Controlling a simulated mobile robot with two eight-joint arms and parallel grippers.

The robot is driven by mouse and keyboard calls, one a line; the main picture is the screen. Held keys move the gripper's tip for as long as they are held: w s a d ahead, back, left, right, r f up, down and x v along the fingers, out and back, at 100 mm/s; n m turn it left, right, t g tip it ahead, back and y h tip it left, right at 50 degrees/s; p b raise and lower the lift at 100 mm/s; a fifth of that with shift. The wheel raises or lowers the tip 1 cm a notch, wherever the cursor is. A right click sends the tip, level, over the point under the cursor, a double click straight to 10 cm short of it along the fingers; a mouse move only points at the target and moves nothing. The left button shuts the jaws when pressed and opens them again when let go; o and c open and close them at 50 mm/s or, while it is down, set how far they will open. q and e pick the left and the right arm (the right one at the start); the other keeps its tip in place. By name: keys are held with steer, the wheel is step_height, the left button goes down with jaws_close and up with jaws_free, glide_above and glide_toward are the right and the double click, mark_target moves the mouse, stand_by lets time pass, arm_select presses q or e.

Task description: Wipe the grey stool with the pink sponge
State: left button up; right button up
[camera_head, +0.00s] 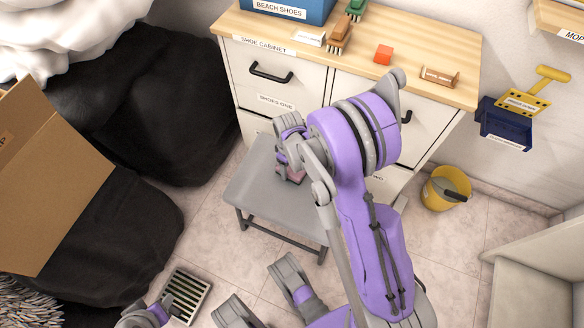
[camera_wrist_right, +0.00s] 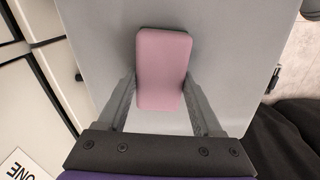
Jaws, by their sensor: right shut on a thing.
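The grey stool (camera_head: 252,193) stands on the tiled floor in front of the shoe cabinet. My right arm reaches over it from the right and hides part of its seat. My right gripper (camera_head: 291,172) is low over the seat, shut on the pink sponge (camera_wrist_right: 163,68). In the right wrist view the sponge lies between the two fingers (camera_wrist_right: 158,100), over the grey seat (camera_wrist_right: 100,35); I cannot tell for sure whether it presses on the seat. A bit of the sponge shows in the head view (camera_head: 292,177). My left gripper (camera_head: 150,312) is at the bottom edge, partly cut off.
The shoe cabinet (camera_head: 310,85) stands right behind the stool, with brushes, an orange block (camera_head: 383,55) and a blue box (camera_head: 290,10) on top. Black bags (camera_head: 160,100) and a cardboard box (camera_head: 45,180) crowd the left. A yellow bucket (camera_head: 440,192) stands at right. A floor drain (camera_head: 187,296) lies in front.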

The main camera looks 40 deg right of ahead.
steer(key=shift+w+a, duration=0.15)
steer(key=shift+w, duration=0.15)
steer(key=shift+s+d, duration=0.2)
steer(key=shift+s, duration=0.35)
steer(key=shift+s+d, duration=0.2)
steer(key=shift+s, duration=0.35)
steer(key=shift+w+a, duration=0.2)
steer(key=shift+w, duration=0.4)
steer(key=shift+w+a, duration=0.2)
steer(key=shift+w, duration=0.35)
steer(key=shift+r, duration=0.1)
steer(key=shift+r+p, duration=0.6)
steer(key=shift+r, duration=0.3)
